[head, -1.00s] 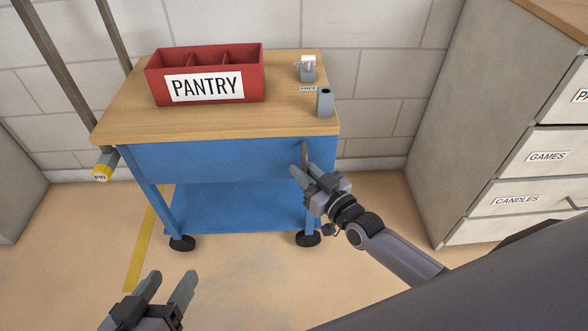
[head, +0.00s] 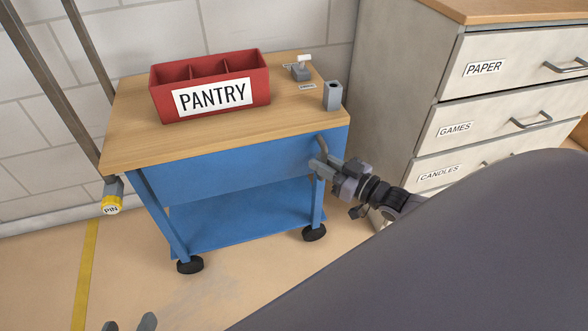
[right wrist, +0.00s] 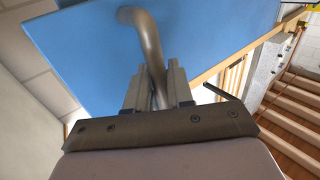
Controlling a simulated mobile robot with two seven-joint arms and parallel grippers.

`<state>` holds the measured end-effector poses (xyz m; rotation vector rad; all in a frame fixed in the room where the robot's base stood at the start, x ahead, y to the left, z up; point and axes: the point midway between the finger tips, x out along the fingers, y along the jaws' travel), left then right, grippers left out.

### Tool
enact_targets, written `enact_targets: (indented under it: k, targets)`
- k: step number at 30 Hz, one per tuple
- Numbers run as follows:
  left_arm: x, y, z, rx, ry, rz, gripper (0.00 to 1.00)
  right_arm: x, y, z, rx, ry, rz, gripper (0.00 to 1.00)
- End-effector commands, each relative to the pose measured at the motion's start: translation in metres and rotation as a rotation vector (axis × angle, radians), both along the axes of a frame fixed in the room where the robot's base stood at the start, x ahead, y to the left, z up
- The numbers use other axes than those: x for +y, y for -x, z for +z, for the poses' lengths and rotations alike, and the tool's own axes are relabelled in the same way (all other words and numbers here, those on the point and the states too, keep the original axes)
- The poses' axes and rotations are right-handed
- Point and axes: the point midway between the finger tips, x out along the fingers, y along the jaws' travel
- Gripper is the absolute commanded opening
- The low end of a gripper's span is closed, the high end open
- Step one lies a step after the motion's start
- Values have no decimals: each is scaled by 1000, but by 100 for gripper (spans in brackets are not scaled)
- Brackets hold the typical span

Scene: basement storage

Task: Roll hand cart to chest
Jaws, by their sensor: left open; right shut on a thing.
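The hand cart (head: 240,165) has a wooden top, blue sides, a lower blue shelf and black wheels. It stands left of the chest (head: 395,110), a grey drawer unit with a wooden top. A narrow gap shows between them. My right gripper (head: 318,164) is shut on the curved metal handle (head: 322,146) on the cart's front right. The right wrist view shows this handle (right wrist: 148,45) rising from between the fingers (right wrist: 158,85). My left gripper (head: 130,325) is open; only its fingertips show at the bottom left edge.
On the cart stand a red PANTRY box (head: 262,84), a small grey device (head: 300,70) and a grey holder (head: 333,97). A cylinder labelled PIN (head: 112,196) is at the cart's left. Yellow floor tape (head: 86,270) runs left of the cart. A block wall stands behind.

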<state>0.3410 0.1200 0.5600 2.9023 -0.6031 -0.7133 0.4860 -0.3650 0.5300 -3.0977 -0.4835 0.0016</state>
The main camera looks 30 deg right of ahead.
Motion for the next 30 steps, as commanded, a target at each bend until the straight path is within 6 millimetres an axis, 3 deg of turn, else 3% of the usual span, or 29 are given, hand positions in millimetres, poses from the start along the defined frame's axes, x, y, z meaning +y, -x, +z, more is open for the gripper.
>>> enact_targets:
  k: [3,10,28,29,30]
  targets:
    - [-1,-2,0,-3,9,-2,62,-27,9,-3,5,6,-1,0]
    - [-4,-6,2,-13,24,-7,62,-58,18,-3,6,5,-1,0]
    - [-7,-5,3,-9,37,-10,62,-74,22,-3,8,2,-6,0]
    - [-7,-6,3,-9,38,-10,62,-74,22,-3,8,2,-6,25]
    - [-7,-6,3,-10,38,-9,62,-74,22,-3,7,3,-6,37]
